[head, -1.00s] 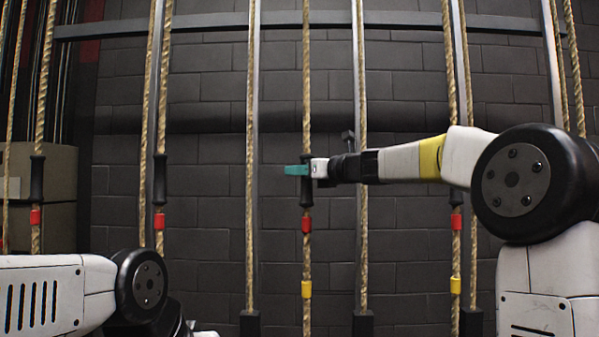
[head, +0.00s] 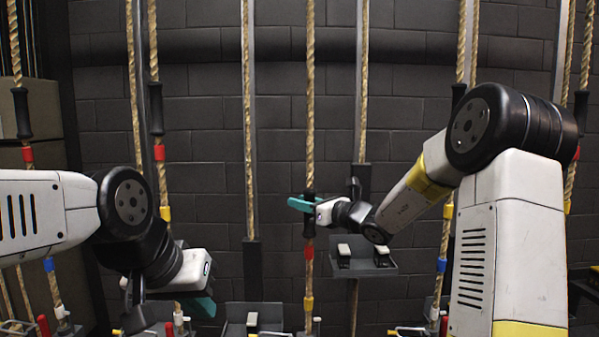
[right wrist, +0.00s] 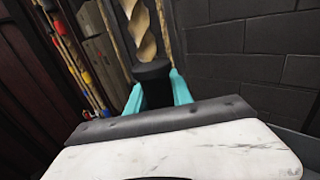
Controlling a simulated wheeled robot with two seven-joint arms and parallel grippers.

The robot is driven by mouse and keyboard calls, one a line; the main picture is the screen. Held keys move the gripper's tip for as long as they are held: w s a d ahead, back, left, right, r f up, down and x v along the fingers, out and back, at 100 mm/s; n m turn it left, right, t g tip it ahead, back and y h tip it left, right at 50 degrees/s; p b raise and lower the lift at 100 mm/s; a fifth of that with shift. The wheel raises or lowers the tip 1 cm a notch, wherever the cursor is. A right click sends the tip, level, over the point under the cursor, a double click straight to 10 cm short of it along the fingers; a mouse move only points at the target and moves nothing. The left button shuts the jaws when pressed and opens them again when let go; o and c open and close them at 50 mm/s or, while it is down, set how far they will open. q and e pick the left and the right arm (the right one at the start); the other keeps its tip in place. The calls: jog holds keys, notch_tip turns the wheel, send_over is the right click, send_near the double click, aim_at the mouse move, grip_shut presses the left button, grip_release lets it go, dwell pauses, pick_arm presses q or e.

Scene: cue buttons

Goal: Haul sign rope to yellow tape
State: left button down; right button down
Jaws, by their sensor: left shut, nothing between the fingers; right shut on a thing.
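The rope in the middle (head: 310,130) hangs vertically. It carries a black grip sleeve (head: 309,228), red tape (head: 309,252) below that, and yellow tape (head: 308,303) lower still. My right gripper (head: 303,204), with teal fingers, is shut on the black sleeve, above both tapes. In the right wrist view the sleeve (right wrist: 153,72) sits between the teal fingers with the rope rising from it. My left gripper (head: 198,306) is low at the left, apart from the ropes, and holds nothing. No sign label is visible.
A dark carriage shelf (head: 362,268) with two white-topped blocks hangs just right of the middle rope. Other ropes with black sleeves (head: 155,115) stand on both sides. Levers, including a red one (head: 43,325), line the bottom. A dark block wall (head: 420,150) is behind.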

aim_at(313, 225)
jog(key=shift+f, duration=2.8)
jog(key=c, duration=1.1)
grip_release()
jog(key=v, duration=0.7)
jog(key=shift+s+d+r, duration=0.1)
jog(key=shift+s+d, duration=0.2)
